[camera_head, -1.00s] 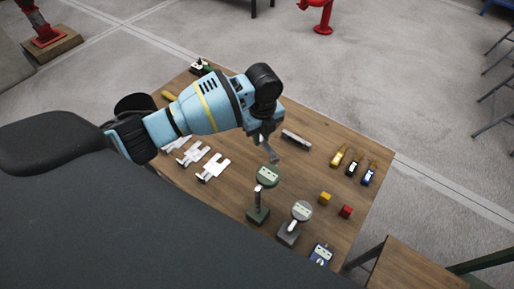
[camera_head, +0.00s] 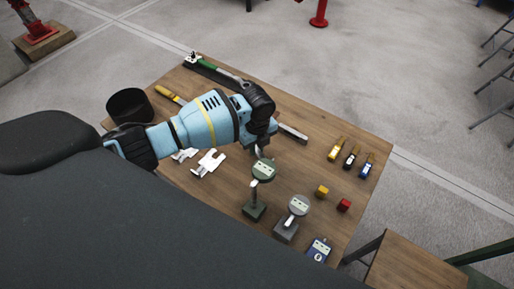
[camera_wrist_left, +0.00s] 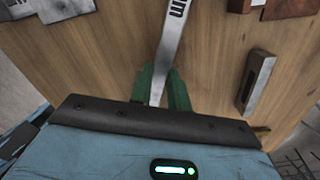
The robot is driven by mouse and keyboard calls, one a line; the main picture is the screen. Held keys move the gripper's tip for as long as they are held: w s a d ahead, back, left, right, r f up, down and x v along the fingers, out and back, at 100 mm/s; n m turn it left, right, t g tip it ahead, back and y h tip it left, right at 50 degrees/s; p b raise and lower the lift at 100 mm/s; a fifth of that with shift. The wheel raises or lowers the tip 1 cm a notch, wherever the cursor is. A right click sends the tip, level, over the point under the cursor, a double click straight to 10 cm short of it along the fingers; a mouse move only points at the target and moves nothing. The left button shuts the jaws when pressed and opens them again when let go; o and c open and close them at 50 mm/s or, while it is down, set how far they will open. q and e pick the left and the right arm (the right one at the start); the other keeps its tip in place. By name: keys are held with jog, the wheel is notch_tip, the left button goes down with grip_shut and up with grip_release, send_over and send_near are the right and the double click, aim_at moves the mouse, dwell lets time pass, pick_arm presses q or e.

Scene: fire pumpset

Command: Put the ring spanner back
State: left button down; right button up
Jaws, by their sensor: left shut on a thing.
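My right gripper is not in view.
A black holder (camera_head: 205,68) with a green-handled tool is at the back. A yellow cube (camera_head: 321,191) and a red cube (camera_head: 344,204) sit right.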

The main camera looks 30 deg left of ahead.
pick_arm(q)
jog(key=shift+f, duration=0.4)
jog(key=shift+f, duration=0.15)
jog(key=c, duration=1.3)
grip_release()
notch_tip(320, 180, up, 12)
jog(key=shift+s+d+r+p, duration=0.1)
jog(key=shift+p, duration=0.8)
